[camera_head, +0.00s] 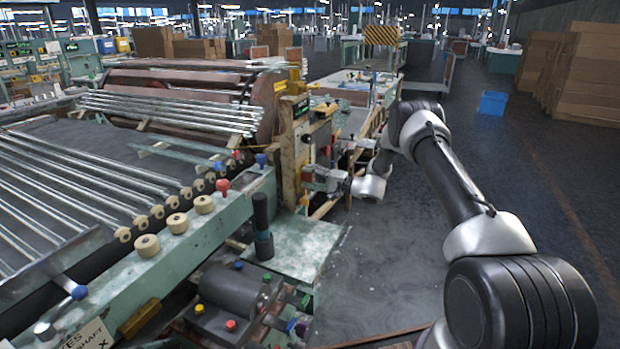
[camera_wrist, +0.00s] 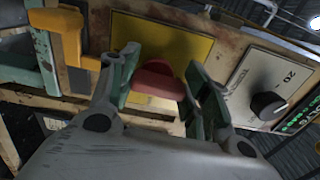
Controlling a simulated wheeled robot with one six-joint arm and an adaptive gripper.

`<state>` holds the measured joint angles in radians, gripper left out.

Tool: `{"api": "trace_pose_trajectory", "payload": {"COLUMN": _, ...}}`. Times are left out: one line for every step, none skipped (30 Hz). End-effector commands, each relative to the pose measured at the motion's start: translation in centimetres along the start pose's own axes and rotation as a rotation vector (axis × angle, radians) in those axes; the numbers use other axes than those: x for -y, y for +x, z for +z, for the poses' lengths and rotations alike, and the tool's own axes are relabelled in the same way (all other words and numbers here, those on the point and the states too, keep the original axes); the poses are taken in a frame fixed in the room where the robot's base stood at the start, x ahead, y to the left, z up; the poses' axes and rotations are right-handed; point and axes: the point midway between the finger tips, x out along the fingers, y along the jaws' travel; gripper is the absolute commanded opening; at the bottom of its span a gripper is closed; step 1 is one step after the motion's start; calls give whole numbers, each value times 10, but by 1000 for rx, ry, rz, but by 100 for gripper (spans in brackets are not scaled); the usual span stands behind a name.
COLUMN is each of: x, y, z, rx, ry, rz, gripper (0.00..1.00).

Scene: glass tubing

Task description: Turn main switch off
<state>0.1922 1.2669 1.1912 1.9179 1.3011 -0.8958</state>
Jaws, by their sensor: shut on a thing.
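The main switch (camera_wrist: 158,80) is a red knob on a yellow plate (camera_wrist: 183,44), seen in the wrist view. My gripper (camera_wrist: 160,84) has its two green-grey fingers on either side of the red knob and is shut on it. The fingers cover the knob's sides. In the head view my gripper (camera_head: 312,178) reaches left to the side of the wooden control box (camera_head: 290,140). The switch cannot be made out clearly there.
A black dial (camera_wrist: 268,104) on a white plate sits right of the switch. A yellow bracket (camera_wrist: 62,22) sticks out at its left. The green machine frame (camera_head: 200,230) and glass tubes (camera_head: 70,170) lie left. Open floor is at right, with a blue bin (camera_head: 493,103).

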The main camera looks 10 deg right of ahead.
Motion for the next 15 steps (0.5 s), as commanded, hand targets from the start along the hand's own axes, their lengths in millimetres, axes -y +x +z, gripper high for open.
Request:
{"api": "trace_pose_trajectory", "payload": {"x": -2, "y": -1, "z": 0, "rx": 0, "ry": -11, "rz": 2, "gripper": 24}}
{"api": "trace_pose_trajectory", "payload": {"x": -2, "y": -1, "z": 1, "rx": 1, "ry": -19, "rz": 2, "gripper": 24}}
{"api": "trace_pose_trajectory", "payload": {"x": -2, "y": -1, "z": 1, "rx": 1, "ry": -29, "rz": 2, "gripper": 24}}
{"api": "trace_pose_trajectory", "payload": {"x": -2, "y": -1, "z": 1, "rx": 1, "ry": -34, "rz": 2, "gripper": 24}}
{"api": "trace_pose_trajectory", "payload": {"x": -2, "y": -1, "z": 1, "rx": 1, "ry": -38, "rz": 2, "gripper": 24}}
{"api": "trace_pose_trajectory", "payload": {"x": -2, "y": -1, "z": 1, "rx": 1, "ry": -44, "rz": 2, "gripper": 24}}
{"api": "trace_pose_trajectory", "payload": {"x": -2, "y": -1, "z": 1, "rx": 1, "ry": -47, "rz": 2, "gripper": 24}}
{"api": "trace_pose_trajectory", "payload": {"x": -2, "y": -1, "z": 1, "rx": 1, "ry": -50, "rz": 2, "gripper": 24}}
{"api": "trace_pose_trajectory", "payload": {"x": -2, "y": -1, "z": 1, "rx": 1, "ry": -52, "rz": 2, "gripper": 24}}
{"api": "trace_pose_trajectory", "payload": {"x": -2, "y": -1, "z": 1, "rx": 1, "ry": -54, "rz": 2, "gripper": 24}}
{"api": "trace_pose_trajectory", "payload": {"x": -2, "y": -1, "z": 1, "rx": 1, "ry": -54, "rz": 2, "gripper": 24}}
{"api": "trace_pose_trajectory", "payload": {"x": -2, "y": -1, "z": 1, "rx": 1, "ry": -55, "rz": 2, "gripper": 24}}
{"api": "trace_pose_trajectory", "payload": {"x": -2, "y": -1, "z": 1, "rx": 1, "ry": -55, "rz": 3, "gripper": 24}}
{"api": "trace_pose_trajectory", "payload": {"x": -2, "y": -1, "z": 1, "rx": 1, "ry": -55, "rz": 3, "gripper": 24}}
{"api": "trace_pose_trajectory", "payload": {"x": -2, "y": -1, "z": 1, "rx": 1, "ry": -55, "rz": 3, "gripper": 24}}
